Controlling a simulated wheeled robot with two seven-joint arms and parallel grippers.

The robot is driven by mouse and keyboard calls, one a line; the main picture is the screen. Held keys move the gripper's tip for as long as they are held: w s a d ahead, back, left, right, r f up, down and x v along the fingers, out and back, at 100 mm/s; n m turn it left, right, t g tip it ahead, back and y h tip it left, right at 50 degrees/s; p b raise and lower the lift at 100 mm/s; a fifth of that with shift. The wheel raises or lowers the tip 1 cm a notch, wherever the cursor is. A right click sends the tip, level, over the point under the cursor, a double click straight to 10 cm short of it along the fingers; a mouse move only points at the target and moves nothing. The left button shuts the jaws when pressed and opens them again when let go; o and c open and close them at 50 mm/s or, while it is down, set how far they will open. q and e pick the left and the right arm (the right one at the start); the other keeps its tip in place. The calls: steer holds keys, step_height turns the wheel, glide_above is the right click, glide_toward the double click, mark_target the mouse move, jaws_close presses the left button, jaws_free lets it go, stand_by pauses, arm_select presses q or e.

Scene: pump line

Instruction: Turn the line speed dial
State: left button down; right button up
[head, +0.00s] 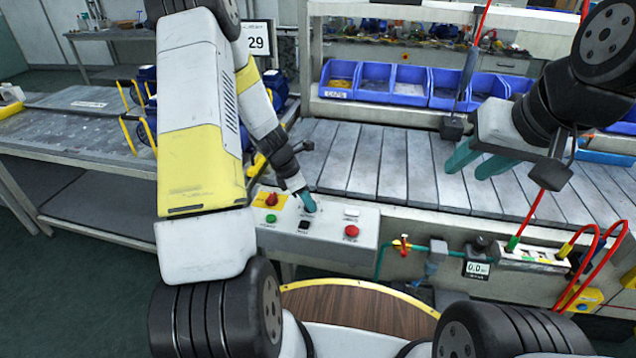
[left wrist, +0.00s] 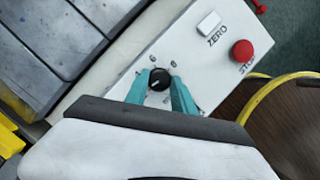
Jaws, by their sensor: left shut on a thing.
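The line speed dial (left wrist: 159,79) is a round black knob with a pale pointer line, set among printed numbers on a light control panel (left wrist: 200,70). In the left wrist view it sits between the teal fingertips of my left gripper (left wrist: 159,90), which is shut on it. My right gripper (head: 483,165) is open and empty above the slatted conveyor at the right.
Blue bins (head: 410,85) stand behind the conveyor (head: 390,165). Red hoses (head: 590,262) rise at the right.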

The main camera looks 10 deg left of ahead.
arm_select(q)
steer(key=m+g, duration=0.1)
steer(key=m, duration=0.1)
steer(key=m+g, duration=0.1)
steer(key=m, duration=0.2)
steer(key=shift+w+m, duration=0.2)
steer(key=shift+m, duration=0.1)
steer(key=m, duration=0.1)
steer(key=m+g, duration=0.1)
steer(key=m, duration=0.1)
steer(key=m+g, duration=0.1)
steer(key=m, duration=0.1)
steer(key=shift+w, duration=0.25)
steer(key=m+g, duration=0.1)
steer(key=m, duration=0.2)
steer(key=m+g+y, duration=0.1)
steer(key=m, duration=0.2)
steer(key=shift+w+d, duration=0.1)
steer(key=shift+w+d+m+g+y, duration=0.15)
steer(key=shift+m+y, duration=0.35)
steer(key=shift+m, duration=0.6)
steer(key=shift+s+a+m+g+y, duration=0.15)
steer(key=shift+m+y, duration=0.35)
steer(key=shift+m, duration=0.6)
steer(key=shift+d, duration=0.15)
steer(key=c, duration=1.1)
jaws_free()
steer(key=shift+o, duration=0.2)
